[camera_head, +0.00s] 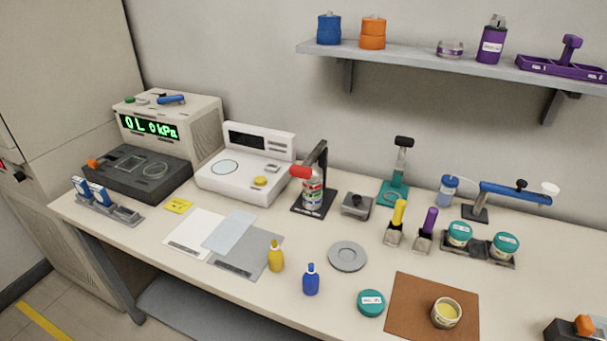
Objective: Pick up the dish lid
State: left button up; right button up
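A round teal lid (371,303) with a small white label lies flat on the table near its front edge. Just right of it, a brown mat (408,318) bears a small open dish (446,314) with pale yellow contents. The lid lies apart from the dish, left of the mat. Two similar dishes with teal lids on, a left one (460,234) and a right one (504,246), sit in a dark holder (478,254) farther back. Neither of my grippers is in view.
A grey round plate (347,256), a blue bottle (311,280) and a yellow bottle (275,256) stand left of the lid. A dark item with an orange block (585,325) is at the right front. A shelf (420,62) overhangs the back.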

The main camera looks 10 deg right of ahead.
aim_at(371, 302)
jog(key=k+l+z, duration=0.3)
jog(key=k, duration=0.15)
jog(key=k+l+z, duration=0.3)
jog(key=k, duration=0.2)
jog(key=j, duration=0.1)
